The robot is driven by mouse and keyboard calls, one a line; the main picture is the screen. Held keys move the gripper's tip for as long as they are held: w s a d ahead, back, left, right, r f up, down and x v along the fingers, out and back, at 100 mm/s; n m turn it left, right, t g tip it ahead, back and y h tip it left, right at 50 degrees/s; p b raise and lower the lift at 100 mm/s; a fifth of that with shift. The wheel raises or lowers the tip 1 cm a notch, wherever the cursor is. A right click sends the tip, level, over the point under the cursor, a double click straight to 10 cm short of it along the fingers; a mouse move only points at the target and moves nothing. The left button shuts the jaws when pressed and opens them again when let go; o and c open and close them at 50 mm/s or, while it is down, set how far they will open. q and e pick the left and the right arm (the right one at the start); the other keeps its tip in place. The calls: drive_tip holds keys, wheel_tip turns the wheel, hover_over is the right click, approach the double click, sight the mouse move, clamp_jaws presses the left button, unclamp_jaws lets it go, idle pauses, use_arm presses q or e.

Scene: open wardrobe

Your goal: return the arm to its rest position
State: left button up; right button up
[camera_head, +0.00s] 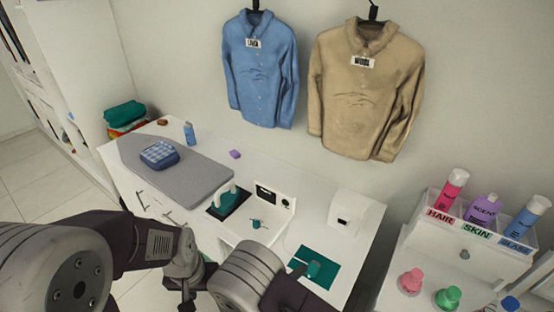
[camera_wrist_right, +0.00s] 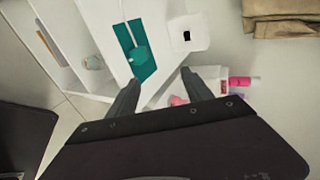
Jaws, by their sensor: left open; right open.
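My left arm comes in from the left of the head view and bends down at its wrist. Its gripper (camera_head: 187,292) is low in the picture, in front of the table's near side, and holds nothing that I can see. My right arm shows at the bottom middle of the head view and partly covers the table's front. In the right wrist view my right gripper (camera_wrist_right: 160,76) has its two fingers wide apart, with nothing between them. The fingers appear apart from the table and its things.
The white table (camera_head: 285,190) carries a grey board (camera_head: 200,178) with a folded blue checked cloth (camera_head: 159,154), a teal mat (camera_head: 325,258) with a teal object, and a white box (camera_head: 347,222). Two shirts hang on the wall. A bottle rack (camera_head: 455,239) stands right.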

drive_tip(key=w+d+r+m+g+h+b, duration=0.25)
drive_tip(key=w+d+m, duration=0.25)
drive_tip(key=w+d, duration=0.3)
drive_tip(key=s+d+r+m+g+b, duration=0.2)
drive_tip(key=s+d+m+g+b, duration=0.1)
drive_tip(key=s+d+m, duration=0.4)
drive_tip(key=s+d+f+m+g+y+b, duration=0.3)
drive_tip(key=s+d+m+y, duration=0.4)
drive_tip(key=m, duration=0.9)
use_arm(q)
wheel_tip(320, 180, down, 10)
drive_tip(key=w+d, duration=0.1)
drive_tip(key=shift+w+r, duration=0.25)
drive_tip(key=shift+w, duration=0.1)
use_arm(e)
drive_tip(key=a+m+y, duration=0.1)
drive_tip(key=a+m, duration=0.3)
drive_tip(key=m, duration=0.5)
drive_tip(key=s+a+m+y, duration=0.1)
drive_tip(key=a+m, duration=0.3)
drive_tip(key=m, duration=0.5)
drive_tip(key=shift+s+a+r+m+y, duration=0.15)
drive_tip(key=shift+a+r+m+y, duration=0.2)
drive_tip(key=shift+y, duration=0.1)
